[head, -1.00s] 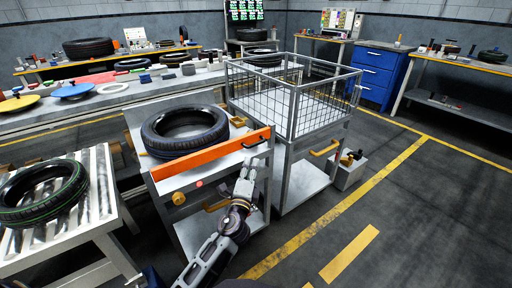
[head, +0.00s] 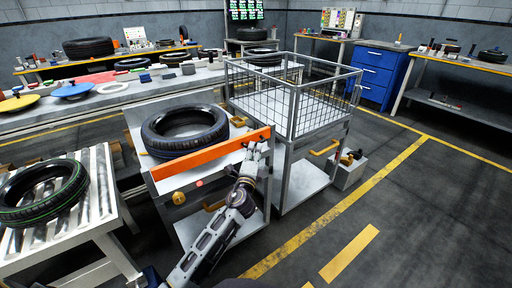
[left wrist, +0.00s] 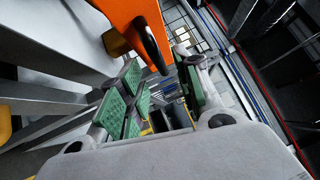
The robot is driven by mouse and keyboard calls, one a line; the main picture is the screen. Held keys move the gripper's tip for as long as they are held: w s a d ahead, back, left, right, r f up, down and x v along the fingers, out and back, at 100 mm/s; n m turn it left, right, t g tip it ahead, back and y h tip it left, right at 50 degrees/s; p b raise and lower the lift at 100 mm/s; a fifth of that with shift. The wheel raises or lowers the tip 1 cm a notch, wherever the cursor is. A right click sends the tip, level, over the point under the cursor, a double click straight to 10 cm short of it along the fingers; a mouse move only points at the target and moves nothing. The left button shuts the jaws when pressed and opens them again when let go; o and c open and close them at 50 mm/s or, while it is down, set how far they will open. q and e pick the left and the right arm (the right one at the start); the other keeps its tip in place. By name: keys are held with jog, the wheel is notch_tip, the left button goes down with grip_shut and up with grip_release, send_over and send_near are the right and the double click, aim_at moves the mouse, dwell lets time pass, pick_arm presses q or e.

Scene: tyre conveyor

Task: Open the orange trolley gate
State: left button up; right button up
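The orange gate (head: 210,154) is a long bar across the front edge of the trolley (head: 165,188), and it looks shut. A black handle sits at its right end and is largely hidden by my gripper in the head view. My left gripper (head: 253,158) is at that right end. In the left wrist view, the gripper's green-padded fingers (left wrist: 160,97) are apart. The gate (left wrist: 125,14) and its dark handle (left wrist: 152,45) lie just beyond the fingertips, near the gap. I cannot tell whether they touch. My right gripper is not in view.
A black tyre (head: 185,131) lies on the trolley behind the gate. A wire-mesh cage cart (head: 283,141) stands close on the right. A roller table (head: 92,205) with a green-striped tyre (head: 42,192) is at left.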

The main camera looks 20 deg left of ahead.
pick_arm(q)
jog(key=shift+w+a+r, duration=0.1)
jog(key=shift+w+r, duration=0.05)
jog(key=shift+w, duration=0.75)
jog(key=shift+w+a+r, duration=0.1)
jog(key=shift+w+r, duration=0.05)
jog(key=shift+w, duration=0.7)
jog(key=shift+c, duration=0.3)
grip_shut()
